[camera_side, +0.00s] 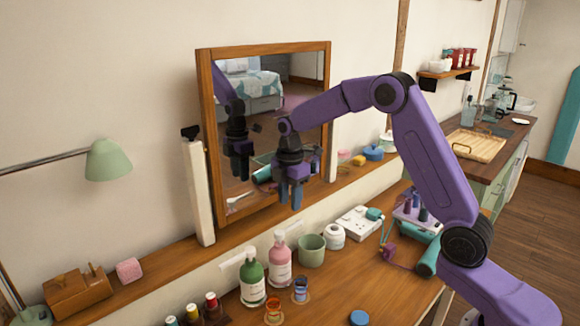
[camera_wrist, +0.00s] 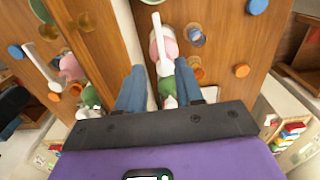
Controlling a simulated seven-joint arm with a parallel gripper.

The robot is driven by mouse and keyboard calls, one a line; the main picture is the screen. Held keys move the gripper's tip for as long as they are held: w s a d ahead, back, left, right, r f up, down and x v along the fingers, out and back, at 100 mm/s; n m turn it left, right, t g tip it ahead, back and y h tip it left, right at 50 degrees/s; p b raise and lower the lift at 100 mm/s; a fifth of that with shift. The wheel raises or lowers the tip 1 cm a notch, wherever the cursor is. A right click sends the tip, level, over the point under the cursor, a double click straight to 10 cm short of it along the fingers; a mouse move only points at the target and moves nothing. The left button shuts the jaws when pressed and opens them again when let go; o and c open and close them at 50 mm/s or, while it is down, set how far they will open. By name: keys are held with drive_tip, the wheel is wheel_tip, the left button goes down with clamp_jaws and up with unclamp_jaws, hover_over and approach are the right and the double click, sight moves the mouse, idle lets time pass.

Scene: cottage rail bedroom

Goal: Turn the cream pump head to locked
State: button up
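A green bottle (camera_side: 252,283) and a pink bottle (camera_side: 280,262) stand side by side on the wooden table, each with a pale pump head. The green bottle's pump head (camera_side: 250,257) and the pink bottle's pump head (camera_side: 279,238) are small here; I cannot tell their lock positions. My gripper (camera_side: 290,206) hangs above and behind the bottles, in front of the mirror, apart from them and empty. In the wrist view its fingers (camera_wrist: 160,82) are spread. The green bottle (camera_wrist: 168,101) and a long pale pump part (camera_wrist: 160,45) show between and beyond them, with the pink bottle (camera_wrist: 170,42) farther up.
The framed mirror (camera_side: 204,100) stands close behind my gripper. Two small glasses (camera_side: 274,310) stand before the bottles. A green cup (camera_side: 312,250), a white jar (camera_side: 335,236) and a white box (camera_side: 357,222) stand to the right. A blue disc (camera_side: 359,318) lies at the front.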

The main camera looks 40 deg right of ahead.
wheel_tip(320, 180, up, 10)
drive_tip(key=shift+r, duration=0.15)
drive_tip(key=shift+a, duration=0.15)
idle(0.4)
drive_tip(key=s+a+f+m, duration=0.1)
drive_tip(key=s+a, duration=0.4)
drive_tip(key=s, duration=0.3)
drive_tip(key=s+a+m, duration=0.1)
drive_tip(key=s+a, duration=0.4)
drive_tip(key=s, duration=0.3)
drive_tip(key=s+d+f+m, duration=0.1)
drive_tip(key=s+d+f, duration=0.1)
drive_tip(key=s, duration=0.9)
drive_tip(key=s+d+f+m, duration=0.1)
drive_tip(key=s+f, duration=0.3)
drive_tip(key=s, duration=0.7)
drive_tip(key=shift+s+d+m, duration=0.4)
drive_tip(key=shift+m, duration=0.4)
